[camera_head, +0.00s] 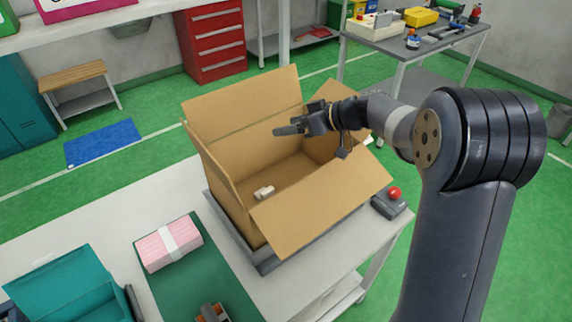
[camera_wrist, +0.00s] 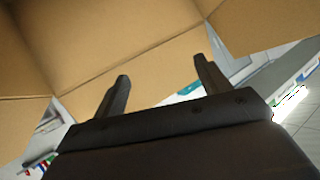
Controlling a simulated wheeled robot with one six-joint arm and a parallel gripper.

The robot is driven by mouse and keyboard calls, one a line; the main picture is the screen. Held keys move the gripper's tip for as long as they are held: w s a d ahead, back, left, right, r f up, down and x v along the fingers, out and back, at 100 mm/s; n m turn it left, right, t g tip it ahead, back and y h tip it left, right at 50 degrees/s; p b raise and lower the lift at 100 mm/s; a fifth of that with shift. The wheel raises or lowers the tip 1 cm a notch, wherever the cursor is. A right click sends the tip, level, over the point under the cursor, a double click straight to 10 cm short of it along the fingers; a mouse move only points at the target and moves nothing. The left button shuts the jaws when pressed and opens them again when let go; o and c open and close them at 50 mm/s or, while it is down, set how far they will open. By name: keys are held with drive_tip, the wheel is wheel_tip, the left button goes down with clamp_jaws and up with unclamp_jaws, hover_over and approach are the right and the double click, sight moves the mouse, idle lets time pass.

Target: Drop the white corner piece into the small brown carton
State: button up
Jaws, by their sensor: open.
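The brown carton (camera_head: 219,184) stands open on the white table, its flaps spread outward. A small whitish piece (camera_head: 264,192), which looks like the white corner piece, lies on the carton's floor near the front left. My gripper (camera_head: 284,130) is over the carton's opening, pointing left, apart from the piece. In the wrist view my gripper (camera_wrist: 162,72) shows two separated fingers with nothing between them. Cardboard of the carton (camera_wrist: 110,40) fills much of that view; the piece does not show there.
The carton sits on a grey platform (camera_head: 268,264). A box with a red button (camera_head: 394,193) is at its right. A banded pink pack (camera_head: 169,244) lies on a green mat (camera_head: 165,290), with a teal box (camera_head: 65,286) at the left.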

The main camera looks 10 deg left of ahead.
drive_tip(key=shift+d, duration=0.1)
drive_tip(key=b+v, duration=0.3)
drive_tip(key=v, duration=0.7)
drive_tip(key=shift+d+r, duration=0.2)
drive_tip(key=shift+d, duration=0.05)
drive_tip(key=p+x, duration=0.3)
drive_tip(key=x, duration=0.8)
drive_tip(key=shift+s+d+r+p, duration=0.1)
drive_tip(key=shift+r+p, duration=0.65)
drive_tip(key=shift+r, duration=1.7)
drive_tip(key=shift+f, duration=0.1)
